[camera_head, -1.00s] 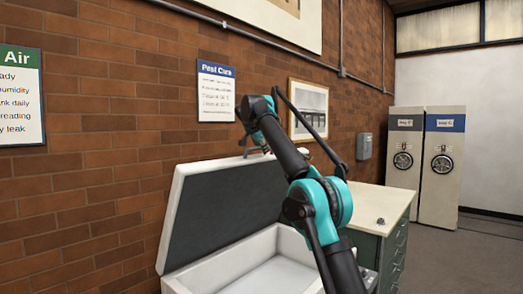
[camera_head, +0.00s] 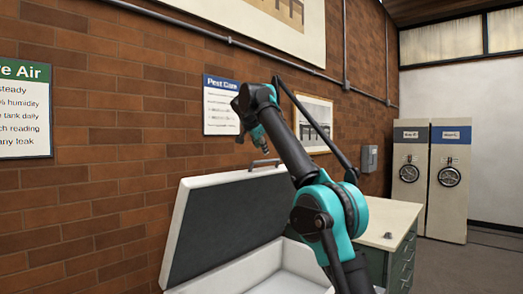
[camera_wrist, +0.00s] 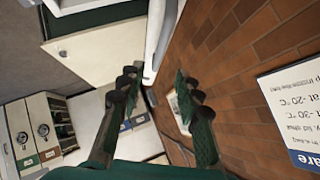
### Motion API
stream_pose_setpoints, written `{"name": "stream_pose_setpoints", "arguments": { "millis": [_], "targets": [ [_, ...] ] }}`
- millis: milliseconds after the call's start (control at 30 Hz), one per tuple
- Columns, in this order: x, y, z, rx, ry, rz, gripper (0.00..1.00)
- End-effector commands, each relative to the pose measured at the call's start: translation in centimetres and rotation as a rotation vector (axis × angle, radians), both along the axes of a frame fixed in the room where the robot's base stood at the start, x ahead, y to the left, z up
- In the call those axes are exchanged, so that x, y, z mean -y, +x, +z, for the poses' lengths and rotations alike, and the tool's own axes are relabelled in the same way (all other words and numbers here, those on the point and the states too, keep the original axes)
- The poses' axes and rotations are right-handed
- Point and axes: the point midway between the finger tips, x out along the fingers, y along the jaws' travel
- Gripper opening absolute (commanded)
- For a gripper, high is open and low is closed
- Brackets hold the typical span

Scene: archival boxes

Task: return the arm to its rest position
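My arm (camera_head: 292,155) is raised in front of the open white box in the head view, bent at the teal elbow. My gripper (camera_head: 258,137) hangs near the top edge of the box's lid, in front of the brick wall and the Pest Care sign. In the wrist view my gripper (camera_wrist: 157,84) has its two dark green fingers spread apart, with nothing between them. The fingertips are small and partly hidden in the head view.
The white box (camera_head: 262,268) stands below the arm with its grey-lined lid (camera_head: 225,222) up. A green cabinet with a cream top (camera_head: 385,222) is to the right. Two grey units (camera_head: 447,180) stand farther back. A brick wall (camera_head: 110,195) lies behind, with bare floor at right.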

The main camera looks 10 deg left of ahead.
Motion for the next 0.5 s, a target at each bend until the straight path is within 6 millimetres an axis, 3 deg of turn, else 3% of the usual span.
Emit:
{"name": "stream_pose_setpoints", "arguments": {
  "millis": [267,367,500],
  "targets": [
    [1.1,0.3,-0.9,-0.018,-0.018,0.004,0.34],
    [3.3,0.5,-3.1,-0.058,-0.058,0.017,0.34],
    [8.0,0.0,-8.3,-0.145,-0.132,0.059,0.34]
  ]
}}
